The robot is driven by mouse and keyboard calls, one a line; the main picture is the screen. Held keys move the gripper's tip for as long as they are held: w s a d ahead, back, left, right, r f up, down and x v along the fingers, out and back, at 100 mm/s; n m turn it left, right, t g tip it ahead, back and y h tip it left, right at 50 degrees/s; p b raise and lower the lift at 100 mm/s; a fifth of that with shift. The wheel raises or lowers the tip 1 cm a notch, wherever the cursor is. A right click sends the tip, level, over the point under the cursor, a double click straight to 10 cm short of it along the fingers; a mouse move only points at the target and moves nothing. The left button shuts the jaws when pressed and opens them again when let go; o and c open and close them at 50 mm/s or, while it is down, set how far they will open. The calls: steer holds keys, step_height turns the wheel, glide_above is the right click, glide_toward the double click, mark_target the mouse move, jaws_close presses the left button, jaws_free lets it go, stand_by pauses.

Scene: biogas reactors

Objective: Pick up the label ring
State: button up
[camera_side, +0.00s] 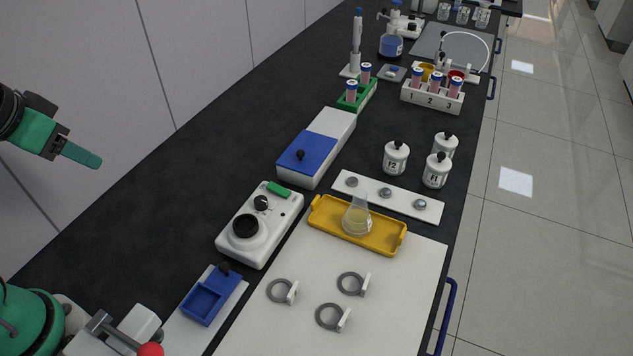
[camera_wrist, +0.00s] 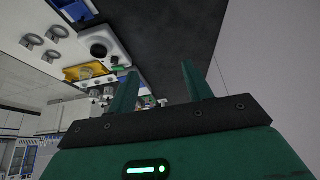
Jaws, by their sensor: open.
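Three grey label rings, each with a small white tag, lie on the white mat (camera_side: 385,300) in the side view. One ring is at the left (camera_side: 280,291), one at the upper right (camera_side: 350,283) and one at the front (camera_side: 331,317). The rings also show small at the upper left of the wrist view (camera_wrist: 32,41). My gripper (camera_side: 82,155) is green and hangs in the air at the far left, well away from the rings. In the wrist view its two fingers (camera_wrist: 159,88) stand apart with nothing between them.
A yellow tray (camera_side: 322,222) with a flask (camera_side: 357,217) stands behind the rings. A white device with a black knob (camera_side: 260,226) and a blue box (camera_side: 211,294) stand left of the mat. Bottles (camera_side: 396,159) and tube racks are farther back. The dark bench at left is clear.

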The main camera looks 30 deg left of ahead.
steer(key=shift+c, duration=0.2)
stand_by(0.3)
steer(key=c, duration=0.3)
steer(key=shift+c, duration=0.2)
steer(key=g, duration=0.6)
glide_above(293, 288)
step_height(293, 288, down, 16)
steer(key=shift+d+f, duration=0.1)
steer(key=shift+f, duration=1.4)
